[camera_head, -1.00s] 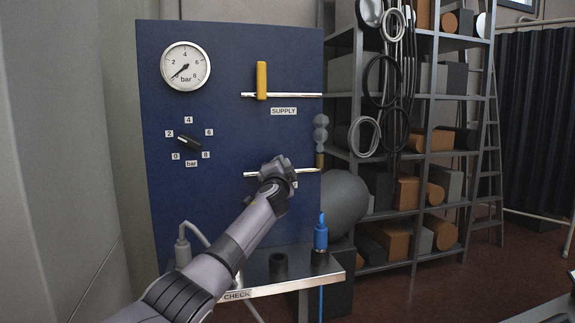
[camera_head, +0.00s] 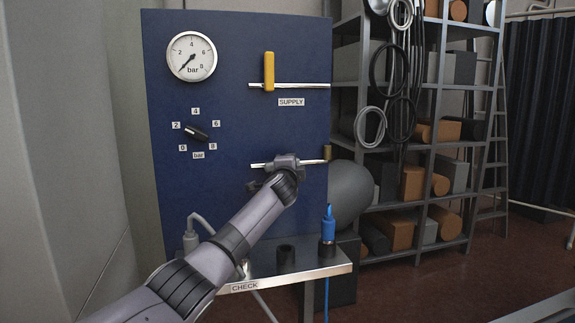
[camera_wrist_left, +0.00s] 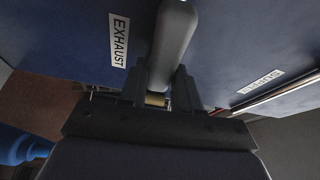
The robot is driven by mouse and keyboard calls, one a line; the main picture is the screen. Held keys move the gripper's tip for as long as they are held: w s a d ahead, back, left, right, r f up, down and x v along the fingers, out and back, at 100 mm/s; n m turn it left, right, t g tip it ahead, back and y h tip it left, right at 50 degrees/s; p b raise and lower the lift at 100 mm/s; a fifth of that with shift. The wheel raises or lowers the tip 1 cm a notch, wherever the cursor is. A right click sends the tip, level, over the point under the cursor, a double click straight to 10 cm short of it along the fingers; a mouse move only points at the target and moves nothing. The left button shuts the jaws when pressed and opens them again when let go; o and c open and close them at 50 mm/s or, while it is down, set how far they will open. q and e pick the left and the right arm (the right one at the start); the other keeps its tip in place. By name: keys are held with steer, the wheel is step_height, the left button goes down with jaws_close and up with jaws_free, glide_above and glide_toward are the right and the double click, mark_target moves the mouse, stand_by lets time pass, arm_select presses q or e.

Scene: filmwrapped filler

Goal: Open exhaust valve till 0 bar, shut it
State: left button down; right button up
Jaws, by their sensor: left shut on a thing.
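A blue panel (camera_head: 235,120) carries a round gauge (camera_head: 192,57) whose needle points lower left, close to the unmarked start of the scale below 2. My left gripper (camera_head: 270,180) is at the exhaust valve on the lower pipe (camera_head: 313,162). In the left wrist view its fingers (camera_wrist_left: 160,92) are shut on a grey valve handle (camera_wrist_left: 175,40), beside the EXHAUST label (camera_wrist_left: 119,40). My arm hides most of the valve in the head view, so I cannot tell the handle's exact angle. My right gripper is not in view.
The yellow supply lever (camera_head: 269,71) stands upright above its pipe. A selector knob (camera_head: 197,133) points toward 2. A shelf marked CHECK (camera_head: 330,268) holds a blue connector (camera_head: 328,230) and a black socket (camera_head: 286,254). A grey sphere (camera_head: 350,193) and loaded rack (camera_head: 425,150) stand right.

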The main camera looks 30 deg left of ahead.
arm_select(q)
steer(key=shift+f, duration=0.1)
stand_by(0.3)
steer(key=c, duration=0.9)
jaws_free()
steer(key=shift+v, duration=3.55)
